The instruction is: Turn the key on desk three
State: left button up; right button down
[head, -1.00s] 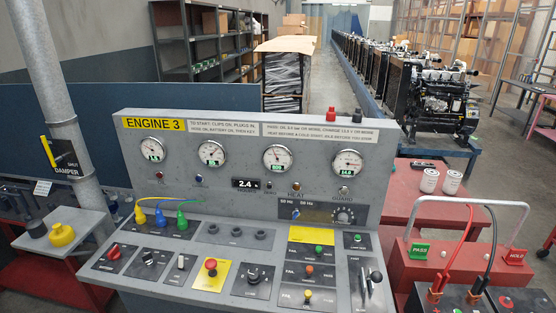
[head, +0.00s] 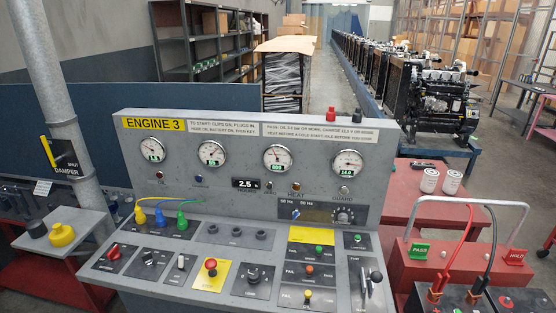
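The grey control desk (head: 214,231) is labelled ENGINE 3 on a yellow plate (head: 154,124). No part is plainly readable as the key. Candidates are a small switch-like part (head: 296,213) under the gauges, a black rotary knob (head: 253,275) on the front slope, and a dark part with a silver stem (head: 375,278) on the right panel. A red button (head: 210,265) sits on a yellow plate. Yellow, blue and green plugs (head: 160,217) stand in the left sockets. Neither of my grippers is in view.
A side stand (head: 70,249) at left carries a black knob (head: 37,229) and a yellow knob (head: 61,235). A grey post (head: 60,90) rises behind it. A red box (head: 450,265) with cables and PASS and HOLD tags stands at right. Space above the desk is clear.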

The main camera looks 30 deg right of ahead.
aim_at(147, 258)
jog(key=z, duration=0.7)
jog(key=i, duration=0.5)
